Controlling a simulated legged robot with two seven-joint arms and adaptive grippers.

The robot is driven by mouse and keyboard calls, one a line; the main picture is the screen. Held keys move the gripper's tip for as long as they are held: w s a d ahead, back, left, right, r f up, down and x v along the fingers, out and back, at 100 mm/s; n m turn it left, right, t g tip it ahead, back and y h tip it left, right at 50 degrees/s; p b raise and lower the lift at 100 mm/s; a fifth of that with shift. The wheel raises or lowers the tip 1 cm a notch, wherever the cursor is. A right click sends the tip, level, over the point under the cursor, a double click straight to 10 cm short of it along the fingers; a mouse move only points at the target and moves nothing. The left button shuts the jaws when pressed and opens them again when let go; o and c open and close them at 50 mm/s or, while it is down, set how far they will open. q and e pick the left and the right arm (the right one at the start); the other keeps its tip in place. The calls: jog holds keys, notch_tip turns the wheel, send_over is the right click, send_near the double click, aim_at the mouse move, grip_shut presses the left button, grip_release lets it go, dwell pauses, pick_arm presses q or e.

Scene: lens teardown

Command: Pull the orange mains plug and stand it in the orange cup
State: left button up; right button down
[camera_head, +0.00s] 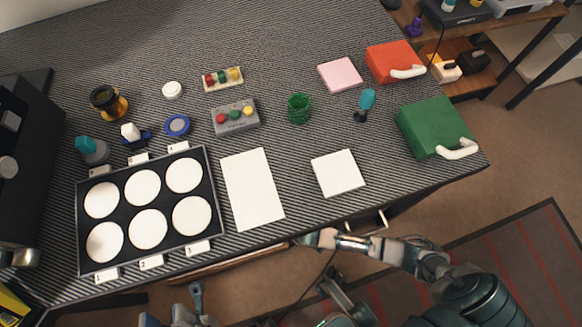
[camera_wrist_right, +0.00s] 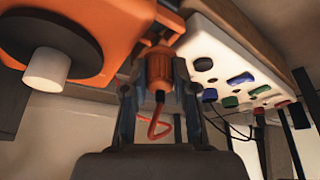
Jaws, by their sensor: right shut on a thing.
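In the right wrist view, my right gripper (camera_wrist_right: 158,82) is shut on the orange plug (camera_wrist_right: 158,65), with one finger on each side. A red-orange cord (camera_wrist_right: 157,131) loops down behind it. The plug's far end is up against a large orange body (camera_wrist_right: 120,25), and I cannot tell whether it is seated. In the head view, the right arm reaches the table's front edge, and its fingers are hidden there. My left gripper (camera_head: 196,292) is below the table's front left edge, apart from the objects; its opening is unclear. An amber, dark-topped round vessel (camera_head: 115,108) stands at the back left; I cannot tell whether it is the orange cup.
In the right wrist view, a white panel (camera_wrist_right: 238,62) with coloured sockets is right of the plug. On the table are a black tray (camera_head: 150,262) with white discs, a grey button box (camera_head: 235,118), white sheets, a green case (camera_head: 432,125) and a red case (camera_head: 393,60).

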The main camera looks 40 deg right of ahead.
jog(key=shift+f+b, duration=0.45)
jog(key=shift+f, duration=0.55)
dwell(0.4)
jog(key=shift+s, duration=0.1)
jog(key=c, duration=0.8)
grip_release()
jog(key=shift+d, duration=0.1)
jog(key=shift+s+r, duration=0.1)
jog(key=shift+r, duration=0.2)
jog(key=v, duration=1.1)
jog(key=shift+d+r, duration=0.1)
